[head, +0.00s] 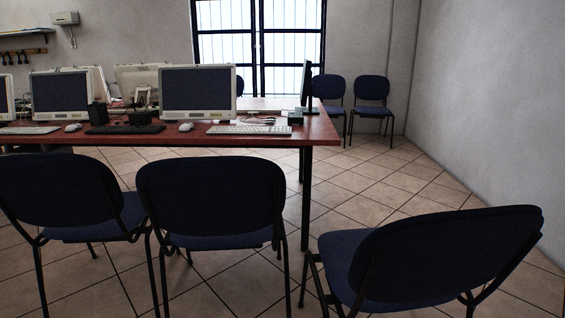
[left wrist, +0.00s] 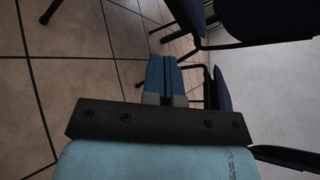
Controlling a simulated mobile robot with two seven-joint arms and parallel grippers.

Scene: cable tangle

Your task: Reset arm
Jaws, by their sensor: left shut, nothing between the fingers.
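My left gripper (left wrist: 165,76) shows in the left wrist view, with its two blue fingers side by side and closed together. Nothing is between them. It hangs over the tiled floor, with dark chairs beyond it and to the right. Neither gripper shows in the head view. My right gripper is in no view.
In the head view, a reddish table (head: 290,139) bears monitors, keyboards (head: 250,130) and mice. Three dark blue chairs (head: 212,195) stand in front of it; the right one (head: 450,255) is closest.

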